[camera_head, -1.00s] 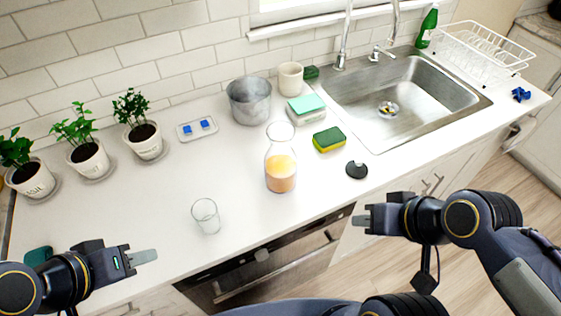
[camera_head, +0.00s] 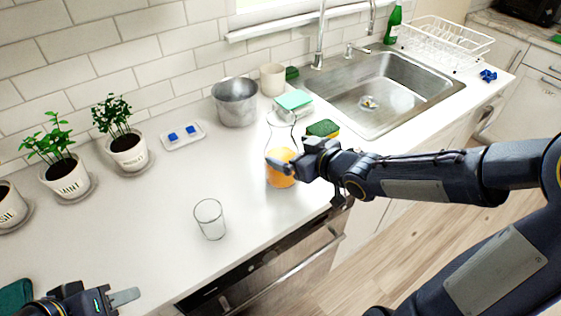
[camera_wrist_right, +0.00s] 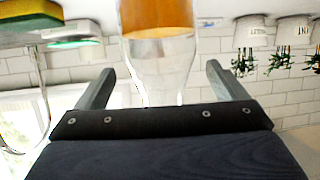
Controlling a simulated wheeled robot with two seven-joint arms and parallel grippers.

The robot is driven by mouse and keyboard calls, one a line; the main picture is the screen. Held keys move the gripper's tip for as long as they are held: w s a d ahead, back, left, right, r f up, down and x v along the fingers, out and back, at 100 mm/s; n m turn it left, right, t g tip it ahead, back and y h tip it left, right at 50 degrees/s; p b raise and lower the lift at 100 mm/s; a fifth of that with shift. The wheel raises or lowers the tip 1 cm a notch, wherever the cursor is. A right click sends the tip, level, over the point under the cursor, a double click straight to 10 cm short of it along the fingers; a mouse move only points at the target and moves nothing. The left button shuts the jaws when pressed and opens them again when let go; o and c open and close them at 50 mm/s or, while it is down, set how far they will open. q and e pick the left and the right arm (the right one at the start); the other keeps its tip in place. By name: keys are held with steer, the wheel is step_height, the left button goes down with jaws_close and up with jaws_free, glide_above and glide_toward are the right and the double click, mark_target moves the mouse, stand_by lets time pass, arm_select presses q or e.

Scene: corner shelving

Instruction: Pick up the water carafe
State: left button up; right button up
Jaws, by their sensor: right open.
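The water carafe (camera_head: 277,178) is clear glass with orange liquid in its lower part. It stands upright on the counter and also shows in the right wrist view (camera_wrist_right: 160,55). My right gripper (camera_head: 285,163) is at the carafe, covering part of it in the head view. In the right wrist view its two fingers (camera_wrist_right: 160,82) are open, one on each side of the glass, with gaps visible. My left gripper (camera_head: 124,297) is low at the left, away from the carafe and empty; its finger spacing is unclear.
An empty glass (camera_head: 210,219) stands front left of the carafe. A metal pot (camera_head: 235,102), a beige cup (camera_head: 272,79) and a green-yellow sponge (camera_head: 323,129) are behind it. The sink (camera_head: 385,95) is at right, potted plants (camera_head: 66,178) at left.

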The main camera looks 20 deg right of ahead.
steer(key=b+x, duration=0.1)
steer(key=x, duration=0.3)
steer(key=shift+f, duration=0.25)
steer(key=shift+w+a, duration=0.2)
steer(key=shift+w, duration=0.05)
steer(key=c, duration=1.6)
steer(key=shift+r, duration=0.1)
steer(key=shift+c, duration=0.7)
steer(key=shift+r, duration=0.1)
